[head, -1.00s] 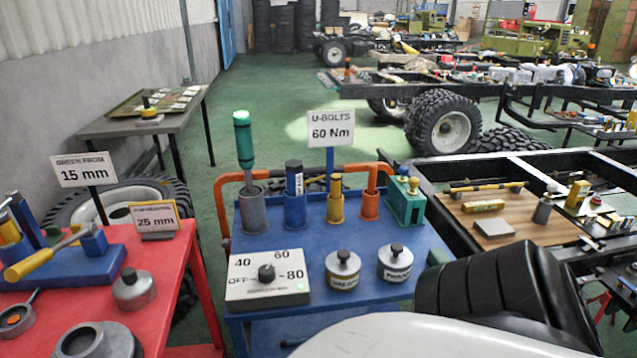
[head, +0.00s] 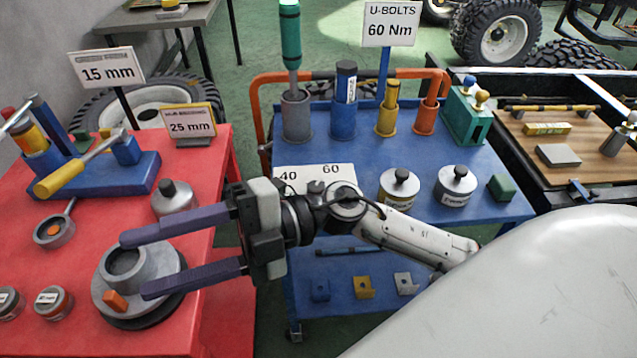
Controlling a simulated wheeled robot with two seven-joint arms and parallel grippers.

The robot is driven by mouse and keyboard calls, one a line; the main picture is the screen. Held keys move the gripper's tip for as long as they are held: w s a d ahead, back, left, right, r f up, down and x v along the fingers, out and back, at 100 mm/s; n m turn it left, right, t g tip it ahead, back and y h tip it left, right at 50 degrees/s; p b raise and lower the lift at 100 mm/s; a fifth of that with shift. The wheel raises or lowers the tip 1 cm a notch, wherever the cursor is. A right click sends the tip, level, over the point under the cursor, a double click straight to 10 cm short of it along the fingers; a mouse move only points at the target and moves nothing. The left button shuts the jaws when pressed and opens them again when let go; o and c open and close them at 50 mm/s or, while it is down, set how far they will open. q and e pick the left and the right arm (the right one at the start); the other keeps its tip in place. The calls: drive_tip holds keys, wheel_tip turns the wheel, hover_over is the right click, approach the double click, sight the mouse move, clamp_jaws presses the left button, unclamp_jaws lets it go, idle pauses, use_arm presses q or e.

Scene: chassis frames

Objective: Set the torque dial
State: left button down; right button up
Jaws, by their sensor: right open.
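The white dial plate (head: 345,174) lies on the blue cart, with the marks 40 and 60 showing along its far edge. My right arm covers the rest of the plate, including most or all of the dial knob, so its setting cannot be read. A sign reading U-BOLTS 60 Nm (head: 390,24) stands on a blue post behind it. My right gripper (head: 133,265) is open and empty, its purple fingers pointing left over the red table, around the grey round fixture in the picture. I cannot tell whether they touch it. My left gripper is not in view.
The blue cart (head: 480,205) holds two lidded tins (head: 398,190), upright holders and a green block (head: 501,188). The red table (head: 225,160) carries a grey round fixture (head: 168,270), a lidded pot (head: 174,197), small jars and a blue tool rack (head: 110,178).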

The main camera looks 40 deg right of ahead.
wheel_tip(320, 180, down, 4)
drive_tip(key=s+d+n+g+h, duration=0.1)
drive_tip(key=s+n+g+h, duration=0.1)
drive_tip(key=n+g+h, duration=0.25)
drive_tip(key=m+t+h+b, duration=0.15)
drive_tip(key=t+h, duration=0.45)
drive_tip(key=h, duration=1)
approach(316, 186)
drive_tip(key=shift+m+g, duration=0.3)
drive_tip(key=shift+g, duration=0.05)
drive_tip(key=x, duration=0.8)
drive_tip(key=shift+w+p, duration=0.35)
drive_tip(key=shift+p, duration=0.05)
